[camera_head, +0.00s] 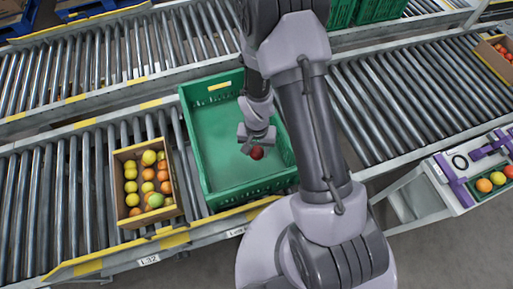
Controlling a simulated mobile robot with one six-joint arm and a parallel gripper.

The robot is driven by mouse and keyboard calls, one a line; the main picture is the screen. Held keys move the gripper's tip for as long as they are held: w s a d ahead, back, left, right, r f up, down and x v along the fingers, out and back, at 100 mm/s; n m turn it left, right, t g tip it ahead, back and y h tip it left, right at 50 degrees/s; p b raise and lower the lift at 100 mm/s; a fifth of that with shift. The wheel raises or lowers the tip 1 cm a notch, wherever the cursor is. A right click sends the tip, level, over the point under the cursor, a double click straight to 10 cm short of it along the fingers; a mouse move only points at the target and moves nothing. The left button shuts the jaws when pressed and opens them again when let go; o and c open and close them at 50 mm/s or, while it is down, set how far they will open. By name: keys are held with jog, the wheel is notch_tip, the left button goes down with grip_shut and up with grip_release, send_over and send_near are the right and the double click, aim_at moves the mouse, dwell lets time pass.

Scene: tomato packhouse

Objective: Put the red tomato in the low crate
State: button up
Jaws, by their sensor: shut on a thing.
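The red tomato (257,153) shows at the tip of my gripper (254,147), which is shut on it. My gripper points down over the inside of the green low crate (244,188). The tomato appears within the crate's outline, near its right side. I cannot tell whether the tomato touches the crate floor or hangs above it. The crate is otherwise empty where I can see it. My arm hides part of the crate's back right edge.
A cardboard box (125,154) with yellow, orange and green fruit stands left of the crate on the roller conveyor (60,205). A white bench (441,185) with purple fittings and several fruits is at the right. Green crates (378,10) stand on the back conveyor.

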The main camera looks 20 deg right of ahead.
notch_tip(320, 180, down, 8)
jog(key=shift+r, duration=0.1)
jog(key=shift+f, duration=0.6)
dwell(0.9)
jog(key=o, duration=1)
jog(key=c, duration=0.3)
jog(key=shift+r, duration=0.1)
jog(key=shift+r+p, duration=2.15)
jog(key=shift+r, duration=1.25)
